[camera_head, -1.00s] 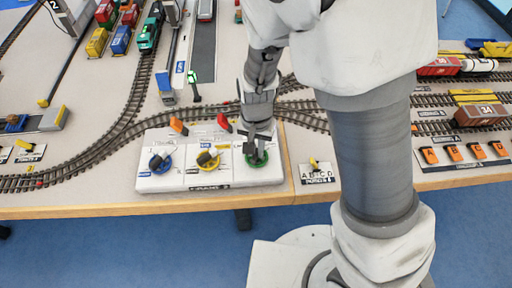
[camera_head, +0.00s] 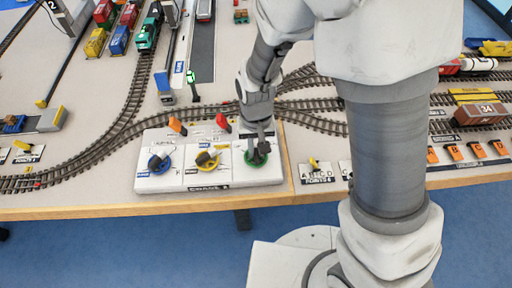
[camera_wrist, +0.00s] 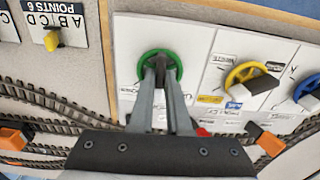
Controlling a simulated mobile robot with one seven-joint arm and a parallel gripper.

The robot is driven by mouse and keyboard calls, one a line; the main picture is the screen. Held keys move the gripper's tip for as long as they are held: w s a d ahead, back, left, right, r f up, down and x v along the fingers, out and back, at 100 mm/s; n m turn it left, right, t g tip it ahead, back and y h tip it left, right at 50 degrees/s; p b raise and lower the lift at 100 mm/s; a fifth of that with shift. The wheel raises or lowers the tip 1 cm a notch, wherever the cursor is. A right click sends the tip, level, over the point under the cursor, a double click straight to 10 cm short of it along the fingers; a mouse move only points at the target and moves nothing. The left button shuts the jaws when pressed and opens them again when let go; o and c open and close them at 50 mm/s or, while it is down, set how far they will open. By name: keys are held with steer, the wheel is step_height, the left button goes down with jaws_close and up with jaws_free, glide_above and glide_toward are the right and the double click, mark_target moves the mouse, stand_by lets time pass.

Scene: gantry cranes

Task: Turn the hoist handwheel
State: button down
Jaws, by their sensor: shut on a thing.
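The control panel (camera_head: 215,180) at the table's front edge carries three handwheels: blue (camera_head: 153,167), yellow (camera_head: 214,164) and green (camera_head: 248,162). Their labels are too small for me to tell which is the hoist one. My gripper (camera_head: 258,150) reaches down onto the green handwheel from above. In the wrist view my gripper (camera_wrist: 158,68) is shut on the green handwheel (camera_wrist: 176,60) near its middle. The fingers hide its hub and grip. The yellow handwheel (camera_wrist: 232,78) and blue handwheel (camera_wrist: 299,88) stand beside it, untouched.
Orange lever (camera_head: 177,125) and red lever (camera_head: 222,122) stand behind the wheels, close to my gripper. A points switch with a yellow knob (camera_head: 314,163) sits to the right. Tracks (camera_head: 110,140) run behind the panel. Wagons (camera_head: 480,114) stand at right.

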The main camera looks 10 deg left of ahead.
mark_target(256, 152)
steer(key=c, duration=0.9)
jaws_free()
steer(key=shift+r, duration=0.15)
step_height(256, 152, up, 17)
steer(key=p, duration=0.3)
steer(key=shift+r, duration=0.1)
